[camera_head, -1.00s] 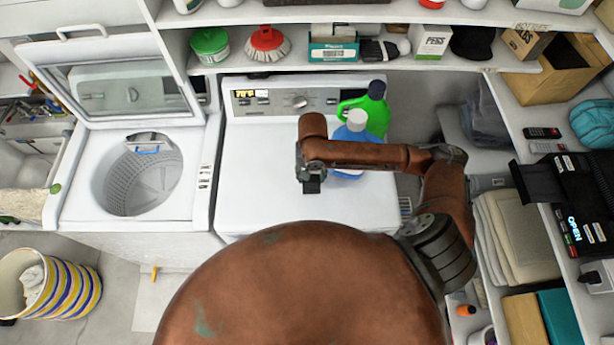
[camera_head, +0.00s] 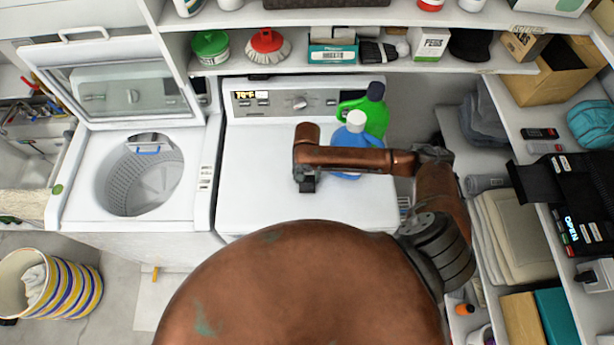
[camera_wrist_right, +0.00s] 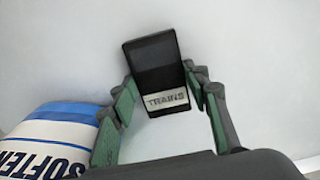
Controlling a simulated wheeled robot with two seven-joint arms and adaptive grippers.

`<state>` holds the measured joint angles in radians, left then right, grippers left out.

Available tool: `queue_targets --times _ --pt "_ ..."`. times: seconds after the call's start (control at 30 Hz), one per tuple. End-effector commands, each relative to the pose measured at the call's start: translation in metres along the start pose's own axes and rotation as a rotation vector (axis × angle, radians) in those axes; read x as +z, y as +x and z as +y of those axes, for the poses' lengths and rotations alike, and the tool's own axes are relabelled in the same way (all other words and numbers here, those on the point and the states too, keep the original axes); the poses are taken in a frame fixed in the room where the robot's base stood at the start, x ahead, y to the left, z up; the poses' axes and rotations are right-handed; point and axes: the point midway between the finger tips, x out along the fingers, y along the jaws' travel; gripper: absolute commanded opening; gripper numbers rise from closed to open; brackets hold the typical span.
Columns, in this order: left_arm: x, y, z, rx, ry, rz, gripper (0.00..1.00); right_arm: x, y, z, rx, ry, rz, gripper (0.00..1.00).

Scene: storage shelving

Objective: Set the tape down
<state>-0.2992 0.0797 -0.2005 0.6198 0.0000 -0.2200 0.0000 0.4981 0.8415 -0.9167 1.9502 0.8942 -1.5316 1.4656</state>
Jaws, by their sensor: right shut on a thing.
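The tape (camera_wrist_right: 152,65) is a black cassette with a white label reading "TRAINS". In the right wrist view it sits between the green-padded fingers of my right gripper (camera_wrist_right: 161,84), which is shut on it. In the head view my right gripper (camera_head: 306,176) is over the middle of the white top of the closed washer (camera_head: 255,195), and only a small dark bit of the tape (camera_head: 308,187) shows below it. Whether the tape touches the surface cannot be told. My left gripper is not in view.
A blue softener bottle (camera_head: 350,138) and a green bottle (camera_head: 376,115) stand behind and right of my right gripper; the softener is close in the wrist view. An open washer (camera_head: 75,205) stands to the left. A stocked shelf (camera_head: 290,66) runs behind. The washer top's left side is clear.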

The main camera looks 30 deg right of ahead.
Motion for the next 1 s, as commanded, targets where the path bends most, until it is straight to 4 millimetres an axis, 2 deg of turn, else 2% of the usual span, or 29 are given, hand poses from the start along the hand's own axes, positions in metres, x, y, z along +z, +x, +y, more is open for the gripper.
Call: queue_targets --times 0.07,0.1,0.33,0.63,0.73,0.87,1.0 --pt "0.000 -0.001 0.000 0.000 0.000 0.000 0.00 0.000 0.002 0.000 0.000 0.000 -0.001 0.16" --pt "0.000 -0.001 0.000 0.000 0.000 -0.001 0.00 0.000 0.002 0.000 0.000 0.000 -0.001 0.43" --pt "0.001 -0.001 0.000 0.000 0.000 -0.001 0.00 0.000 0.002 0.000 0.000 0.000 0.000 0.59" --pt "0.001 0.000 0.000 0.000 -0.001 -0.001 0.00 0.000 0.001 0.000 0.000 0.000 0.001 0.60" --pt "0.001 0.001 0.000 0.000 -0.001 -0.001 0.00 -0.001 -0.005 0.000 0.000 0.000 0.001 0.60" --pt "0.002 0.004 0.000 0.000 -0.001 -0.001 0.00 -0.001 -0.025 -0.001 -0.002 -0.001 0.003 0.60" --pt "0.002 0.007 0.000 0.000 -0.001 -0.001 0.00 -0.001 -0.055 0.000 -0.002 -0.002 0.004 0.60"
